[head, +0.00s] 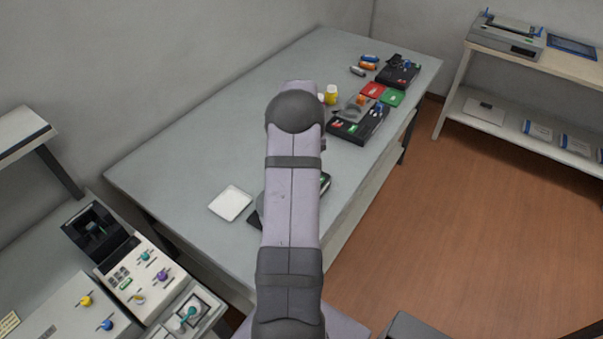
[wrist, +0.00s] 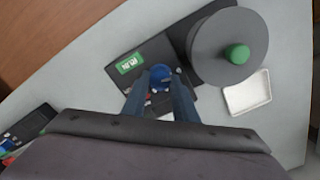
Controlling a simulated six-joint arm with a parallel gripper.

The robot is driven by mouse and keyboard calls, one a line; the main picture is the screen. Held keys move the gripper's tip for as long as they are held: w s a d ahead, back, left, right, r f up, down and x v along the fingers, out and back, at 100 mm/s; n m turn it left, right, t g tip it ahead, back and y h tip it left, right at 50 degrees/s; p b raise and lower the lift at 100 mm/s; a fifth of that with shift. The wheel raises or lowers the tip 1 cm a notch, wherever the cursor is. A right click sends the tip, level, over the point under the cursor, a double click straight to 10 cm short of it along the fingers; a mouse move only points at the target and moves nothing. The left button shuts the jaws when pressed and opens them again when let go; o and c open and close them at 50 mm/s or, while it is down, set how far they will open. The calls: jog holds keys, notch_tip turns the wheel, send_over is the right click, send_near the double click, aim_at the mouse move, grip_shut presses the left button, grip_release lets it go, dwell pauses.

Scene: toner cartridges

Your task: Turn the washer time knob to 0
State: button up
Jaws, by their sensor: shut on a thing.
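The washer shows in the wrist view as a dark base (wrist: 118,86) with a round grey drum or lid (wrist: 205,66) on the right. A green knob or cap (wrist: 238,54) tops the round part. A small green display (wrist: 130,63) sits on the base, its characters too small to read. A blue knob (wrist: 160,72) beside the display is the time knob as far as I can see. My gripper (wrist: 159,82) is shut on the blue knob from both sides. Its pointer and scale are hidden. In the head view my arm covers most of the washer (head: 255,218).
A white tray (head: 230,203) lies on the grey table (head: 200,150) left of the washer. Black trays (head: 358,125) with small parts, red and green squares and small bottles stand toward the far end. A panel with coloured knobs (head: 145,275) is at lower left.

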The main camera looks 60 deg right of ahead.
jog(key=shift+r, duration=0.1)
jog(key=o, duration=1.1)
jog(key=shift+c, duration=0.2)
jog(key=shift+r+b, duration=1.25)
jog(key=shift+r, duration=2.4)
